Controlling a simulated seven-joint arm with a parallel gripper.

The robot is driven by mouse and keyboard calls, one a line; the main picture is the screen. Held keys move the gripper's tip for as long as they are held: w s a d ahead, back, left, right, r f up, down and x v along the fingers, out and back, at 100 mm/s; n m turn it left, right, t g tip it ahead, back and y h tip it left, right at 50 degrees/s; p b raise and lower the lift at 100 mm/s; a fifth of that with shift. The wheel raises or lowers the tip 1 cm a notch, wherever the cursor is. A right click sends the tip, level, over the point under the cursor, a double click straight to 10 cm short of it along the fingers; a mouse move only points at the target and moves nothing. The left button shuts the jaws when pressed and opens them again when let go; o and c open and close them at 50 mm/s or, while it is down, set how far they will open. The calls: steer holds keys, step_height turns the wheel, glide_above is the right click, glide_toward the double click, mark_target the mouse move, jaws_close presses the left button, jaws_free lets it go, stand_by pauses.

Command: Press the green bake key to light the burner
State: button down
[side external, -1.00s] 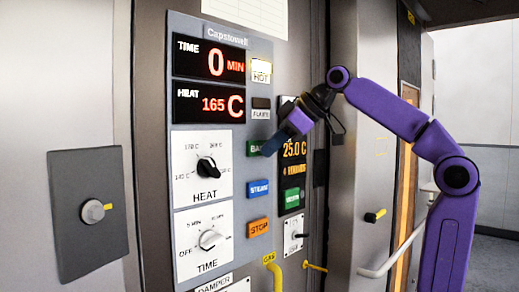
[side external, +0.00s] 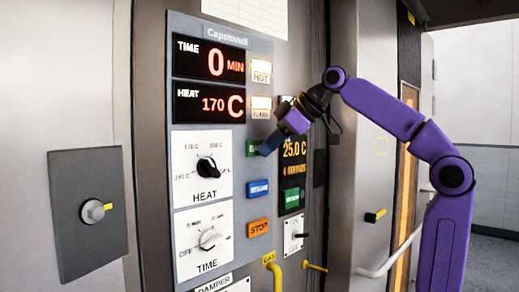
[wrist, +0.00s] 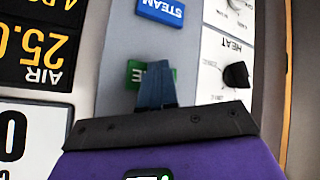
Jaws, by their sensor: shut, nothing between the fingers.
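The green bake key (side external: 251,148) is on the grey control panel, partly hidden by my fingertips. In the wrist view the green key (wrist: 135,73) shows upside down, with my fingers over part of its label. My gripper (side external: 267,151) is shut and empty, its tips at the right part of the key. They look to be against it, though exact contact is hard to tell. In the wrist view my gripper (wrist: 155,78) shows the two fingers together. The flame lamp (side external: 261,103) above the key is lit. The heat display (side external: 208,104) reads 170 C.
The blue steam key (side external: 258,189) and orange stop key (side external: 258,227) sit below the bake key. The heat knob (side external: 207,167) and time knob (side external: 208,240) are to the left. A second dark display (side external: 293,155) is close on the right. The hot lamp (side external: 260,71) is lit.

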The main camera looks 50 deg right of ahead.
steer(key=shift+s, duration=0.8)
steer(key=s, duration=0.5)
stand_by(0.4)
steer(key=shift+f, duration=0.1)
stand_by(0.6)
